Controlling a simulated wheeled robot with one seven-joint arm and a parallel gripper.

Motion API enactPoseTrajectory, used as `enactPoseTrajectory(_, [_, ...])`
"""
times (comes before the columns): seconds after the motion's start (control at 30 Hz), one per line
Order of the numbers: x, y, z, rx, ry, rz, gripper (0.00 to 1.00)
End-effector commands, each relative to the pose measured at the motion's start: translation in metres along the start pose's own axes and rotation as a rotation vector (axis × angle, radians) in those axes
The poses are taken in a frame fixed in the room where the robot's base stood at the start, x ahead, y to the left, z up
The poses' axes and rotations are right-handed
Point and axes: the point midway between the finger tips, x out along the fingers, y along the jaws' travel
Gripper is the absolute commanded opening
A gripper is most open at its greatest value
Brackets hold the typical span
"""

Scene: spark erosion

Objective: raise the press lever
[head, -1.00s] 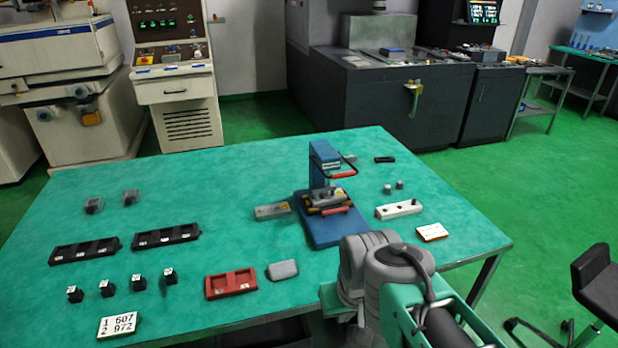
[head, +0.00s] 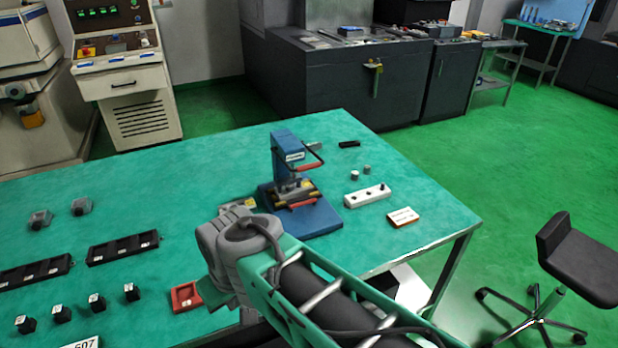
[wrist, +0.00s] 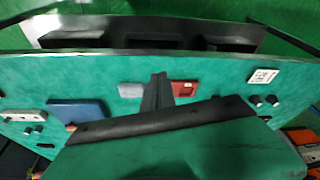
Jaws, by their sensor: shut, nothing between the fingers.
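The blue press (head: 285,150) stands on its blue base (head: 312,218) on the green table. Its lever, dark arms with a red handle (head: 310,168), juts out to the right of the column, below the top. A second red bar (head: 302,204) lies low at the front of the press. In the wrist view, the blue base (wrist: 78,112) is left of my gripper (wrist: 157,80), with a small red end (wrist: 70,127) near it. My gripper's dark fingers are together and empty, apart from the press. In the head view my arm hides them.
A white block (head: 367,196) and a label card (head: 403,217) lie right of the press. Black trays (head: 123,249) and small black blocks (head: 97,301) lie to the left. The red tray (wrist: 184,88) is close to my fingers in the wrist view. A stool (head: 575,260) stands at right.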

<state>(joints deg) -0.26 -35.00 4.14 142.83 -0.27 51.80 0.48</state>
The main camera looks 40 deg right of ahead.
Motion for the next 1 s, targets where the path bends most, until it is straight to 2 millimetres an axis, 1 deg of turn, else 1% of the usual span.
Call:
enactPoseTrajectory(0.07, [0.007,0.004,-0.005,0.079,0.010,-0.007,0.00])
enactPoseTrajectory(0.17, [0.025,0.021,-0.021,0.344,0.053,-0.046,0.00])
enactPoseTrajectory(0.27, [0.047,0.054,-0.045,0.792,0.128,-0.149,0.00])
enactPoseTrajectory(0.3, [0.055,0.071,-0.055,1.003,0.160,-0.212,0.00])
enactPoseTrajectory(0.37, [0.061,0.099,-0.068,1.330,0.209,-0.329,0.00])
enactPoseTrajectory(0.4, [0.063,0.120,-0.075,1.549,0.238,-0.421,0.00])
enactPoseTrajectory(0.47, [0.060,0.156,-0.082,1.876,0.281,-0.589,0.00])
enactPoseTrajectory(0.5, [0.055,0.181,-0.084,2.082,0.306,-0.718,0.00])
enactPoseTrajectory(0.57, [0.043,0.220,-0.083,2.353,0.338,-0.932,0.00])
enactPoseTrajectory(0.6, [0.034,0.243,-0.079,2.502,0.350,-1.080,0.00])
enactPoseTrajectory(0.7, [0.011,0.290,-0.065,2.745,0.364,-1.416,0.00])
enactPoseTrajectory(0.73, [0.006,0.299,-0.060,-2.713,-0.353,1.456,0.00])
enactPoseTrajectory(0.8, [-0.004,0.314,-0.054,-2.579,-0.326,1.474,0.00])
enactPoseTrajectory(0.83, [-0.006,0.317,-0.052,-2.548,-0.318,1.479,0.00])
enactPoseTrajectory(0.9, [-0.009,0.320,-0.051,-2.518,-0.311,1.485,0.00])
enactPoseTrajectory(1.0, [-0.009,0.320,-0.051,-2.520,-0.310,1.485,0.00])
